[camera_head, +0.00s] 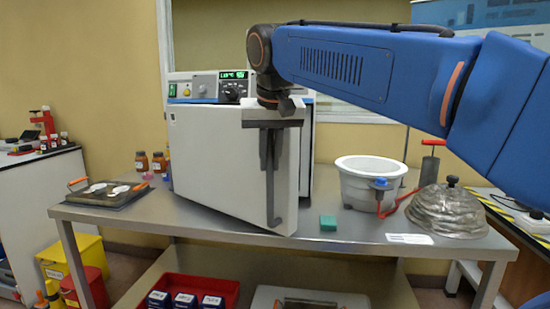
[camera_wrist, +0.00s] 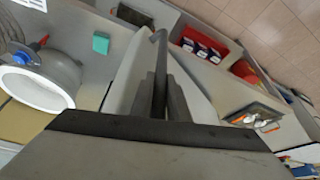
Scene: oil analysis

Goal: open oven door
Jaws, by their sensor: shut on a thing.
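The oven (camera_head: 307,160) stands on the metal table, with a control panel (camera_head: 208,87) and lit green display on top. Its white door (camera_head: 215,160) is ajar; its right side stands out from the body toward the table's front edge. The door hides the oven's inside. A dark upright handle (camera_head: 274,205) is on the door's right side. My gripper (camera_head: 269,160) points down and is shut on the handle's upper part. In the wrist view the fingers (camera_wrist: 164,98) close around the handle (camera_wrist: 159,48), with the pale door (camera_wrist: 128,82) beside them.
Right of the oven are a white tub (camera_head: 370,182), a green block (camera_head: 328,223) and a grey heating mantle (camera_head: 447,210). A tray (camera_head: 108,194) and brown bottles (camera_head: 158,162) are to the left. A red bin (camera_head: 228,288) with boxes is below. The table's front edge (camera_head: 330,246) is near the door.

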